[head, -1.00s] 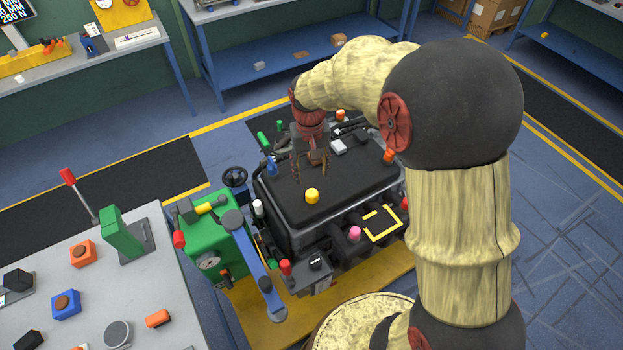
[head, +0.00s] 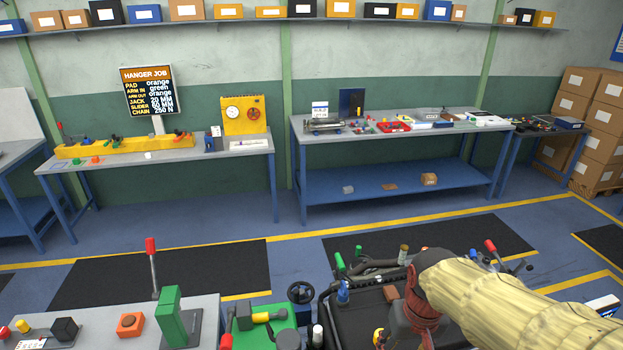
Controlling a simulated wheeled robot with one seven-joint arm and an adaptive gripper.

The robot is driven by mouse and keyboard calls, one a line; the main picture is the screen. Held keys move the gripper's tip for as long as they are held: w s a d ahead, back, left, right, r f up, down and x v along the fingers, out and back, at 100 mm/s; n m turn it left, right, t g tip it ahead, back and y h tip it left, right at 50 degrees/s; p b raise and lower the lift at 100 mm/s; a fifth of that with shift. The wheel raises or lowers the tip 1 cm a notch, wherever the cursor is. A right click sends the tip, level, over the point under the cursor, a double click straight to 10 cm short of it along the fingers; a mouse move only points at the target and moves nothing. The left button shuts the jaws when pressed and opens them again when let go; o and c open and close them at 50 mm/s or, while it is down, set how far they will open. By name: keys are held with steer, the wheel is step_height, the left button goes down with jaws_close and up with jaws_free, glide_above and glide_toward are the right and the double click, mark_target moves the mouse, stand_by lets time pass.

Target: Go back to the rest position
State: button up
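My arm comes in from the right edge. Its red wrist and the upper part of my gripper (head: 406,328) show at the bottom, over the black-topped unit (head: 350,315). The fingertips are cut off by the lower picture edge, so I cannot see whether they are open or hold anything. Only the far part of the black unit shows, with a blue knob (head: 343,292), a green lever (head: 340,262) and a red-tipped lever (head: 492,248) around it.
A grey table (head: 225,313) with a green upright block (head: 171,312) and a red-tipped lever (head: 152,262) stands at front left. A green machine (head: 262,325) is beside it. Workbenches line the wall, with a job sign (head: 149,90). Open floor (head: 290,262) lies between.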

steer(key=s+f+t+b, duration=0.2)
steer(key=s+t+b, duration=0.2)
steer(key=s+b, duration=0.5)
steer(key=shift+f+b, duration=0.3)
steer(key=shift+b, duration=0.95)
steer(key=shift+s+d, duration=0.1)
